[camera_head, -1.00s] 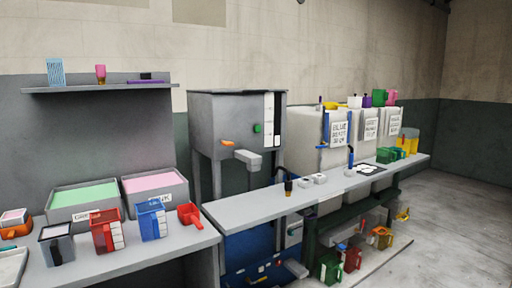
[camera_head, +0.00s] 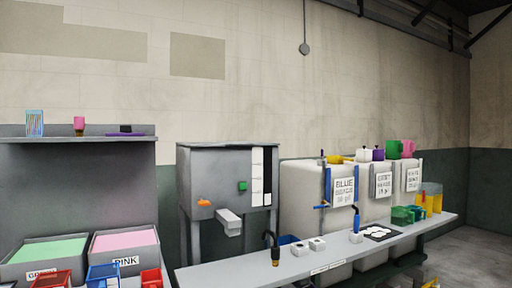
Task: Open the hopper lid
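The grey hopper (camera_head: 209,175) stands on legs near the middle of the view, behind the grey counter. Its flat lid (camera_head: 228,145) lies closed on top. The hopper front has an orange handle (camera_head: 204,202), a green button (camera_head: 242,186), a grey spout (camera_head: 229,222) and a black and white strip on the right. Neither of my grippers shows in the head view.
A grey counter (camera_head: 330,257) runs in front of the hopper, with a small dark tap and white blocks on it. White tanks (camera_head: 303,190) with labels stand to the right. Green and pink bins (camera_head: 120,262) stand at the lower left, under a shelf (camera_head: 100,133).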

